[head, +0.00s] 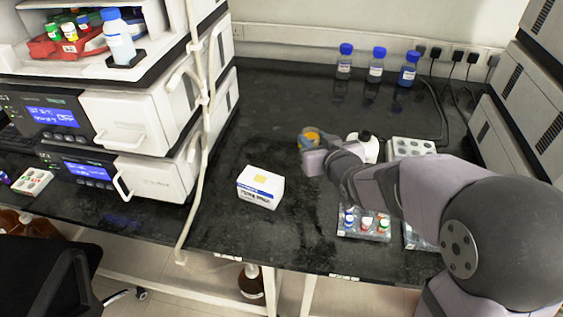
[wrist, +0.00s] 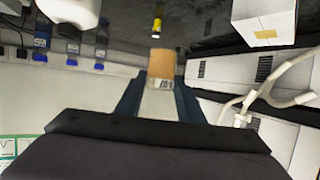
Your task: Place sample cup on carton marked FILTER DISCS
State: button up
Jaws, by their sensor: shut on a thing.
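The sample cup (wrist: 161,66), tan with a pale printed label, is between the fingers of my gripper (wrist: 160,92) in the wrist view. My gripper (head: 305,140) is shut on it. In the head view a small orange patch of the cup (head: 312,135) shows at the fingers; my arm hides part of it. The carton (head: 260,187) is a white box with a blue band and a yellow patch on top; its print is too small to read for sure. It stands on the bench in front and left of my gripper. It also shows in the wrist view (wrist: 262,18).
A white rounded thing (head: 363,146) and a white block with wells (head: 411,147) are right of my gripper. A rack of small vials (head: 365,223) is under my arm. Several blue-capped bottles (head: 376,66) stand at the back. The bench around the carton is clear.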

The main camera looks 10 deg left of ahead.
jog(key=s+a+r+n+g+y+p, duration=0.1)
jog(key=s+a+r+p, duration=0.1)
jog(key=a, duration=0.1)
jog(key=s+a+r+n+y+p, duration=0.1)
jog(key=s+a+r+p, duration=0.1)
jog(key=s+a, duration=0.1)
jog(key=s+a+r+n+g+y+p, duration=0.1)
jog(key=s+a+r+n+p, duration=0.1)
jog(key=a, duration=0.2)
jog(key=shift+s+a+r+g+y, duration=0.2)
jog(key=shift+s+g+y, duration=0.1)
jog(key=shift+s+y, duration=0.1)
jog(key=shift+s+a, duration=0.3)
jog(key=shift+s, duration=0.05)
jog(key=b, duration=0.1)
send_over(265, 185)
jog(key=shift+f, duration=5.1)
jog(key=shift+f, duration=0.2)
jog(key=o, duration=1.1)
jog(key=shift+c, duration=0.2)
jog(key=shift+r, duration=0.1)
